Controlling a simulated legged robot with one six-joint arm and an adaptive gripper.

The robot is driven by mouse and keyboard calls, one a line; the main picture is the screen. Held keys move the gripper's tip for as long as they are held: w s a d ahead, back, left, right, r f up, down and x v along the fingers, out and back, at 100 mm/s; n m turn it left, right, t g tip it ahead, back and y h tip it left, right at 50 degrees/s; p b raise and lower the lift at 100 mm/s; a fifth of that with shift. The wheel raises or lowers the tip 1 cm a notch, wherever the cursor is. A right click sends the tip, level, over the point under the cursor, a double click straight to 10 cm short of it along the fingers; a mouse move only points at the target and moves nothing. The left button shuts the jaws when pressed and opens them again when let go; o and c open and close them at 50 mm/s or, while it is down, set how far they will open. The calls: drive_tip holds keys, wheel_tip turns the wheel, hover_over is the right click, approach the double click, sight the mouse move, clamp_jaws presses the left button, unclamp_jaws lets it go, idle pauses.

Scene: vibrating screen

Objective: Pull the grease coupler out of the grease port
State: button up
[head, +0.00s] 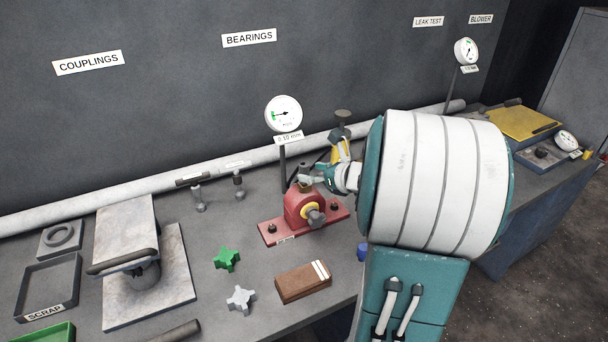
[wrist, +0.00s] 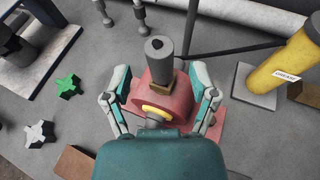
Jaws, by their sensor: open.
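The red bearing housing (head: 302,208) is bolted to the bench on a red base, with a yellow ring around its shaft end. In the wrist view the grease coupler (wrist: 159,58), a dark grey cylinder, stands up from the brass-coloured grease port (wrist: 161,88) on top of the housing (wrist: 148,86). My gripper (wrist: 160,73) is open, with one finger on each side of the housing and coupler. Gaps show between the fingers and the coupler. In the head view my gripper (head: 325,175) is just above and right of the housing; my arm hides part of it.
A yellow grease cylinder (wrist: 283,72) on a grey base stands to the right. A gauge (head: 283,113) on a post is behind the housing. Green (head: 227,259) and grey (head: 240,299) star-shaped parts and a brown block (head: 303,282) lie in front. Bare bench lies between them.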

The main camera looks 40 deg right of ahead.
sight(308, 170)
drive_tip(key=shift+x, duration=1.55)
clamp_jaws()
drive_tip(key=shift+r, duration=0.15)
